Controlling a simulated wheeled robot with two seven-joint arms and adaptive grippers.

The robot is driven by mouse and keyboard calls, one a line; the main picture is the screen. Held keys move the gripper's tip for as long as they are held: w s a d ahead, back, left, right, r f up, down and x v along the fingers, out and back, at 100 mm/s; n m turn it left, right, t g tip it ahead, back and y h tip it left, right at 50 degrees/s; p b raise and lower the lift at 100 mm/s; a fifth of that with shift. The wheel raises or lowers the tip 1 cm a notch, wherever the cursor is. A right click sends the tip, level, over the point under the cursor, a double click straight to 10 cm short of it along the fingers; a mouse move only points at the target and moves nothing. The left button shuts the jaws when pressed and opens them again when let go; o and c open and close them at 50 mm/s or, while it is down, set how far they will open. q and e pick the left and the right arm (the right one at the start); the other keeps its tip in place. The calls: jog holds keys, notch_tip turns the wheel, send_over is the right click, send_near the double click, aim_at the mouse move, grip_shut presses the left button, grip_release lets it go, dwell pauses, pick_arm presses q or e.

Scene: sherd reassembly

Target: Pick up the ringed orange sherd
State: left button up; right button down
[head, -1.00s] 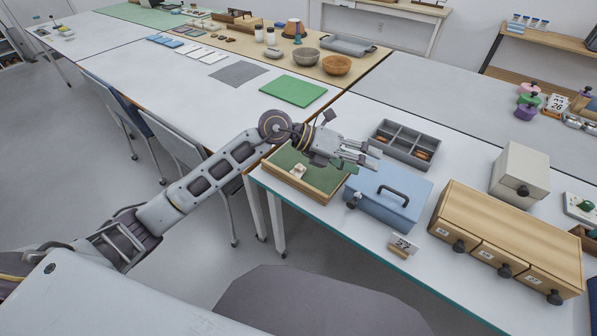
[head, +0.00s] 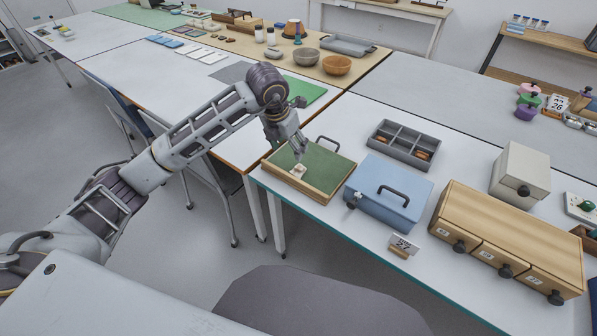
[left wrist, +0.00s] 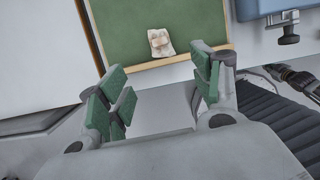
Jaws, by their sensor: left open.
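A small cream sherd (head: 298,171) with brownish patches lies on a green wood-framed board (head: 325,166). In the left wrist view the sherd (left wrist: 161,42) lies near the board's edge. Small orange pieces (head: 421,155) lie in a grey divided tray (head: 394,153); I cannot make out a ring on them. My left gripper (head: 298,150) is open and empty, just above and behind the cream sherd, fingers pointing down. In the left wrist view its green-padded fingers (left wrist: 160,88) are spread apart, with the sherd beyond them.
A blue box (head: 390,192) with a black handle stands right of the board. A green mat (head: 310,91) lies on the table behind.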

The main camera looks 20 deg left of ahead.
dwell(0.3)
pick_arm(q)
send_near(299, 168)
jog(key=shift+s+x, duration=0.2)
jog(key=shift+x, duration=1)
jog(key=shift+w+a+f, duration=0.1)
jog(key=shift+w+f, duration=0.1)
jog(key=shift+f, duration=0.55)
pick_arm(e)
jog(key=shift+w+a+r, duration=0.2)
jog(key=shift+w+a, duration=0.05)
jog(key=shift+w, duration=0.25)
jog(key=shift+s, duration=0.25)
pick_arm(q)
jog(key=shift+w+f, duration=0.2)
jog(key=shift+f, duration=0.25)
jog(key=x, duration=0.2)
jog(key=shift+w+f+b, duration=0.25)
jog(key=shift+f+b, duration=0.05)
jog(key=shift+f, duration=0.05)
jog(key=shift+w+d+f, duration=0.15)
jog(key=shift+d+f, duration=0.1)
jog(key=shift+f, duration=0.4)
pick_arm(e)
jog(key=shift+w+a+r, duration=0.1)
jog(key=shift+w+a, duration=0.05)
jog(key=shift+w, duration=0.65)
jog(key=shift+s, duration=0.1)
